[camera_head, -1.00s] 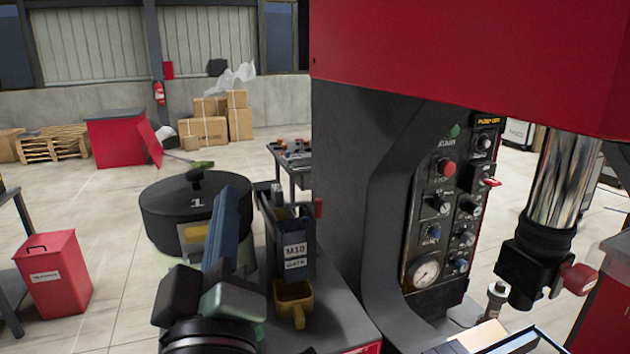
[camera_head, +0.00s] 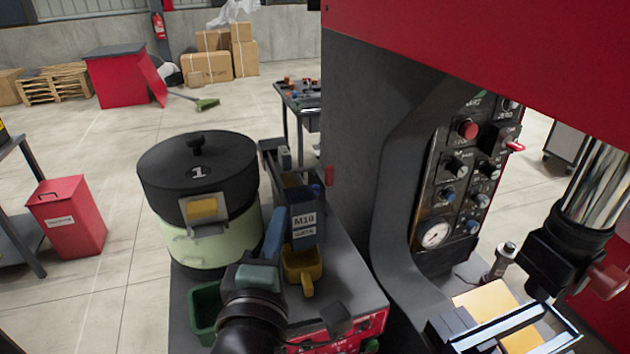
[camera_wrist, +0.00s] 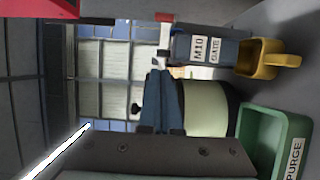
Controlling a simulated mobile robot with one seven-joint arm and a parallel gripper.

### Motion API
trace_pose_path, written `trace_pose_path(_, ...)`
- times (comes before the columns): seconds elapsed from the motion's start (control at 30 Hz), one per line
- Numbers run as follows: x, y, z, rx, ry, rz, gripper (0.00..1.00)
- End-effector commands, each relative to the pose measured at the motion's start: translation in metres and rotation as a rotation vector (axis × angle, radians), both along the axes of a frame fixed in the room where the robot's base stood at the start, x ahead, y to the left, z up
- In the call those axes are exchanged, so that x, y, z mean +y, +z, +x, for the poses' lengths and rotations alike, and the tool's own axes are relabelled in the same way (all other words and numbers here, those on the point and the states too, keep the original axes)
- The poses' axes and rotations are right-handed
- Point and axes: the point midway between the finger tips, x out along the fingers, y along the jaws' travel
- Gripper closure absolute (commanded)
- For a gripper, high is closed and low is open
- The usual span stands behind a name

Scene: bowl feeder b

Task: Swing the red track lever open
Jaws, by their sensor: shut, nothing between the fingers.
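A small upright red piece (camera_head: 330,176), which looks like the red track lever, stands at the right of the blue-grey M10 gate block (camera_head: 303,218), against the dark machine column. A red tip (camera_wrist: 163,17) also shows beside the M10 block in the wrist view. My gripper (camera_head: 275,229) is shut and empty, its blue fingers in front and left of the M10 block, apart from the red piece. In the wrist view the shut fingers (camera_wrist: 160,95) lie in front of the pale green bowl body (camera_wrist: 205,108).
The round bowl feeder (camera_head: 198,170) with a black lid marked 1 stands left of my gripper. A yellow cup (camera_head: 303,268) sits under the M10 block, and a green purge bin (camera_head: 204,308) below the bowl. The large column and control panel (camera_head: 465,175) bound the right.

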Motion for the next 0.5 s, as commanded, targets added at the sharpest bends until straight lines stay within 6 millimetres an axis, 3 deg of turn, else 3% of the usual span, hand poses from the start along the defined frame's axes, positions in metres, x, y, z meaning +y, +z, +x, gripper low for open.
trace_pose_path(0.5,-0.009,0.004,0.086,0.000,-0.002,0.001,1.00)
